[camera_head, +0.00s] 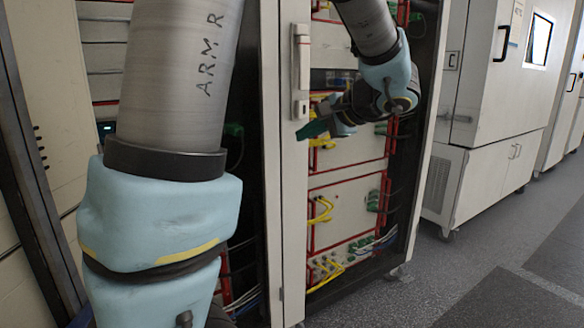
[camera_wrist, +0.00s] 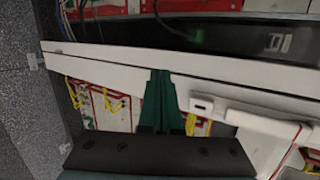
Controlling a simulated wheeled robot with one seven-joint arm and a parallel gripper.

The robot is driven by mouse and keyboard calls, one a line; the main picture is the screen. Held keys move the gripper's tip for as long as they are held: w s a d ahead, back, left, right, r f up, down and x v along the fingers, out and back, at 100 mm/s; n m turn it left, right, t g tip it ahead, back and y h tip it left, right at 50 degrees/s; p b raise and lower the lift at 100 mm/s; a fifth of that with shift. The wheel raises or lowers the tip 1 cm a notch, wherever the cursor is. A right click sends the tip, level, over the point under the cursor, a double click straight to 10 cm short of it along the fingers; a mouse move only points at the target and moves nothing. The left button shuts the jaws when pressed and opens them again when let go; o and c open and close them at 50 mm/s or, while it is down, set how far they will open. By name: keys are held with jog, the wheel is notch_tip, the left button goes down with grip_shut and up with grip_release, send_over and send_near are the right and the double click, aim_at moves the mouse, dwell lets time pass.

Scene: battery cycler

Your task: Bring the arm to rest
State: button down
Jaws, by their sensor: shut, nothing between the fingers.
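My gripper (camera_head: 311,129) shows in the head view in front of the open rack, near the light door post. In the wrist view my gripper (camera_wrist: 160,92) has its dark green fingers together, with nothing between them. My arm is bent: a large grey link marked "ARM R" fills the left of the head view, and the far part comes down from the top centre. The fingers point left in the head view, toward the door post with its handle (camera_head: 301,70). I cannot tell whether the fingertips touch the post.
The battery cycler rack (camera_head: 345,205) has red-framed modules, yellow cables (camera_head: 320,212) and green connectors (camera_head: 374,201). A white cabinet (camera_head: 497,75) stands to the right. Grey floor (camera_head: 470,275) lies free at the lower right. In the wrist view a pale frame bar (camera_wrist: 110,58) crosses close to the fingertips.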

jog(key=s+a+f+n+g+h, duration=0.45)
jog(key=s+a+f, duration=0.2)
jog(key=f, duration=0.35)
jog(key=s+a+f+n+g+h, duration=0.3)
jog(key=s+a+f+n+h, duration=0.25)
jog(key=f, duration=0.55)
notch_tip(320, 180, up, 18)
jog(key=s+d+y+p, duration=0.1)
jog(key=p, duration=1.6)
jog(key=shift+s+f+y, duration=0.2)
jog(key=shift+f+y, duration=0.05)
jog(key=shift+y, duration=0.05)
